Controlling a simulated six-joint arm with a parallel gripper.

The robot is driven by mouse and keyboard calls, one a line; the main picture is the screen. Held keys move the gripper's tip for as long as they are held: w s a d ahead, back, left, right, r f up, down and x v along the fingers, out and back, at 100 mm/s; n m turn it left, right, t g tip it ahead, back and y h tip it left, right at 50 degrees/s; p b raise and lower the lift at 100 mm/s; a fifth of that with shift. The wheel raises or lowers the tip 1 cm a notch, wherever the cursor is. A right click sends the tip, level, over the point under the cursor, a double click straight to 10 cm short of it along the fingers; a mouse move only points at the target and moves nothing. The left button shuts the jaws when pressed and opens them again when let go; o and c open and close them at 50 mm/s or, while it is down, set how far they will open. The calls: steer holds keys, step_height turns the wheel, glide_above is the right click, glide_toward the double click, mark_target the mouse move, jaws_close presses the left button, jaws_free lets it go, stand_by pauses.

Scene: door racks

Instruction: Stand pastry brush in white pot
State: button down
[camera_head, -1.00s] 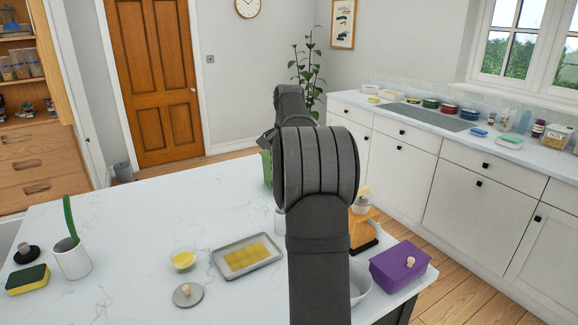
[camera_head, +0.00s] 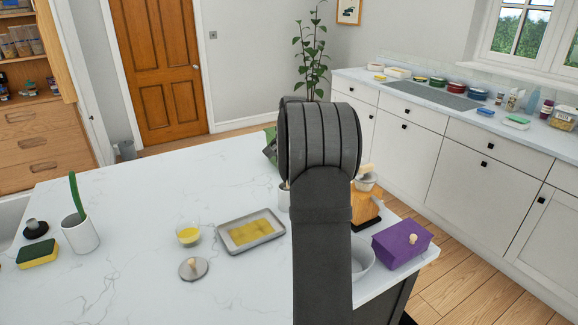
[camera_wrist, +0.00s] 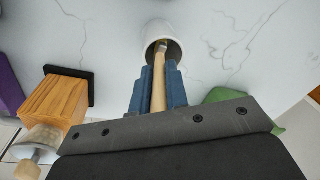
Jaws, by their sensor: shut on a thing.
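My gripper (camera_wrist: 158,90) is shut on the pale wooden handle of the pastry brush (camera_wrist: 158,92), between blue fingers in the wrist view. A white pot (camera_wrist: 151,32) lies just beyond the fingertips. The brush's metal-coloured far part overlaps the pot's mouth; its tip is hidden, and I cannot tell how deep it sits. In the head view my arm hides the gripper and brush. A sliver of the white pot (camera_head: 284,198) shows left of my arm. Another white pot (camera_head: 80,234), holding a green-handled tool, stands at the counter's left.
A wooden block (camera_head: 366,206) and a purple box (camera_head: 402,242) stand right of my arm. A tray (camera_head: 222,241) with yellow contents, a yellow bowl (camera_head: 188,236) and a grey lid (camera_head: 193,269) lie left of it. A green object (camera_head: 270,148) is behind.

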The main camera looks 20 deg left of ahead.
steer(key=shift+f, duration=0.3)
steer(key=c, duration=1.3)
jaws_free()
steer(key=shift+c, duration=0.2)
step_height(320, 180, up, 17)
steer(key=s+d, duration=0.1)
steer(key=shift+s+d+r, duration=0.2)
steer(key=shift+d, duration=0.05)
steer(key=shift+f, duration=0.1)
